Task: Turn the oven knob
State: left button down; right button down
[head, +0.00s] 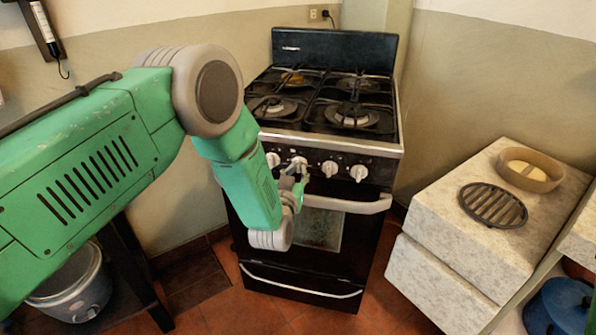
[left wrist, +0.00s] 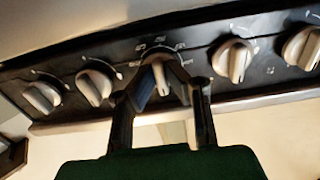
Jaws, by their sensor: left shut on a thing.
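The oven (head: 348,214) is a black freestanding stove with a row of white knobs along its front panel. My left gripper (head: 297,172) is at the front panel, at a knob left of the panel's middle. In the left wrist view my left gripper (left wrist: 160,88) has its two dark fingers on either side of the middle knob (left wrist: 158,76) and is shut on it. That knob's grip bar points roughly downward in this view. The neighbouring knobs (left wrist: 95,85) and (left wrist: 234,60) stand free on both sides. My right gripper is not in view.
The oven door handle (head: 345,203) sticks out just below the knobs. A pale stone counter (head: 450,215) with a round dark trivet (head: 493,205) and a bowl (head: 530,170) stands at the right. A pot (head: 72,290) is at the lower left.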

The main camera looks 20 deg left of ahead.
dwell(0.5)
pick_arm(q)
jog(key=c, duration=1.6)
grip_release()
jog(key=s, duration=1.2)
jog(key=shift+d, duration=0.35)
jog(key=shift+w+f, duration=0.1)
